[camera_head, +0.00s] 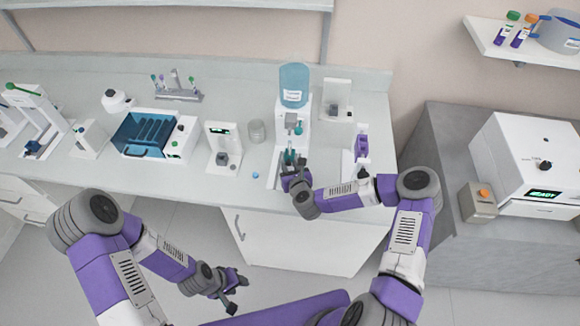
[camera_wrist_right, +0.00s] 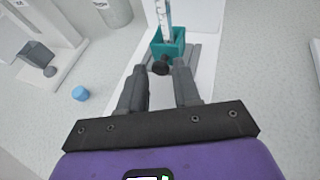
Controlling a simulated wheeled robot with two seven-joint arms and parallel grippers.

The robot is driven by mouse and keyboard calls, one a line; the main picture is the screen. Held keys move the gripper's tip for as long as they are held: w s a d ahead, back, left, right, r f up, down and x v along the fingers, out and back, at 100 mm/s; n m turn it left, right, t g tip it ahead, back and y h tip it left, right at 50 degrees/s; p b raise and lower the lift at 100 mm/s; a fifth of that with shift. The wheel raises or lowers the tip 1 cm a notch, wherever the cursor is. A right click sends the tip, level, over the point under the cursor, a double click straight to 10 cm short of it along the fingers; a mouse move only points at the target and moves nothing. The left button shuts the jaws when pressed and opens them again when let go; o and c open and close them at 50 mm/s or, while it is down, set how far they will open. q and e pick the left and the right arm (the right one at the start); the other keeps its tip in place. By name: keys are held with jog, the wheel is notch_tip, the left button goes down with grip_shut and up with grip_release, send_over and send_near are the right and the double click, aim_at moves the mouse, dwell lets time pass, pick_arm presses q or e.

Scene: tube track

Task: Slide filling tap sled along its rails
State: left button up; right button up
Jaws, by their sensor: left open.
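In the head view my right gripper (camera_head: 289,174) partly hides the rails. My left gripper (camera_head: 236,291) is open and empty, low in front of the bench.
A small blue cap (camera_wrist_right: 79,93) lies on the bench left of the rails. A white stand with a purple part (camera_head: 361,142) is close on the right.

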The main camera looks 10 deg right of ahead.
jog(key=shift+w+f, duration=0.15)
jog(key=shift+w, duration=0.15)
grip_shut()
